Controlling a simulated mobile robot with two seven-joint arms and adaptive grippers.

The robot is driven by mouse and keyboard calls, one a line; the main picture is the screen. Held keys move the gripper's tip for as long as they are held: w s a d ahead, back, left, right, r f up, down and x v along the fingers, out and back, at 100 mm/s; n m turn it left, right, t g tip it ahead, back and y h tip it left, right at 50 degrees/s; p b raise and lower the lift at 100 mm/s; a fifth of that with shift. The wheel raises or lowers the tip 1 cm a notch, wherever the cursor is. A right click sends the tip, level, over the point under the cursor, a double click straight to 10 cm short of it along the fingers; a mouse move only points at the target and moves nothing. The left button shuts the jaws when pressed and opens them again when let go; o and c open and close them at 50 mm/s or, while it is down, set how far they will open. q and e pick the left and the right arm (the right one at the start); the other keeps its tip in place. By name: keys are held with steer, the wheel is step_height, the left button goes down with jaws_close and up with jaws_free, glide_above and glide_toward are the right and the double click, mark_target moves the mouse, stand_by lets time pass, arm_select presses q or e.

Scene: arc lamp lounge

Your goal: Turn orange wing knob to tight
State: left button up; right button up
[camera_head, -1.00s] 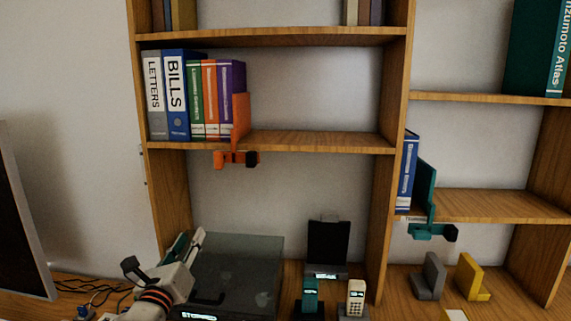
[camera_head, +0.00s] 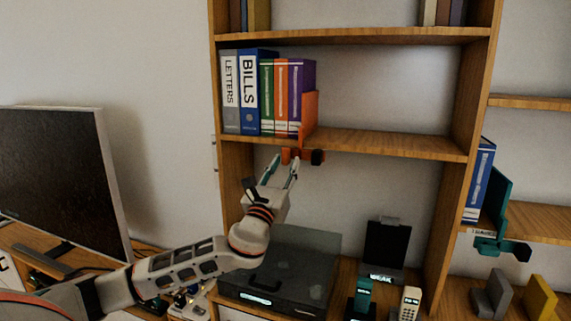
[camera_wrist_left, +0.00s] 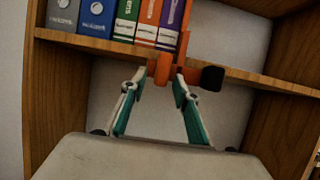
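An orange bookend (camera_head: 309,115) stands at the right end of the row of binders and clamps onto the shelf edge. Its orange wing knob (camera_head: 290,155) hangs just under the shelf board, with a black tip (camera_head: 317,157) on its right end. My left gripper (camera_head: 284,164) reaches up from below, its teal-lined fingers apart. In the left wrist view the knob (camera_wrist_left: 162,69) is at the fingertips (camera_wrist_left: 158,82), roughly between them. I cannot tell whether they touch it. My right gripper is in neither current view.
The shelf board (camera_head: 390,144) lies directly above the gripper. Below is a dark turntable-like box (camera_head: 285,275), with phones to its right. A similar teal bookend (camera_head: 497,205) is on the right shelf. A dark screen (camera_head: 62,180) stands at left.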

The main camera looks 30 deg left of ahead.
mark_target(292, 155)
arm_select(q)
steer(key=shift+w, duration=0.15)
jaws_close()
steer(key=shift+n, duration=0.3)
steer(key=n+y, duration=0.1)
steer(key=n, duration=0.1)
steer(key=n+g+y, duration=0.1)
steer(key=n, duration=0.2)
steer(key=shift+w+d+y, duration=0.1)
steer(key=shift+d+y, duration=0.2)
steer(key=shift+d, duration=0.1)
steer(key=n+g+y, duration=0.1)
steer(key=n, duration=0.3)
steer(key=d+r+n+g+y, duration=0.1)
steer(key=n+g, duration=0.1)
steer(key=n, duration=0.2)
steer(key=n+g+y, duration=0.1)
steer(key=n, duration=0.3)
steer(key=shift+w+d+r+n+g, duration=0.2)
steer(key=shift+n+g, duration=0.1)
steer(key=shift+g, duration=0.1)
steer(key=shift+r+n+g, duration=0.2)
steer(key=shift+n+g, duration=0.2)
steer(key=shift+n, duration=0.6)
steer(key=shift+r+n+g, duration=0.2)
steer(key=shift+n+g, duration=0.2)
steer(key=shift+n, duration=0.6)
steer(key=shift+h, duration=0.3)
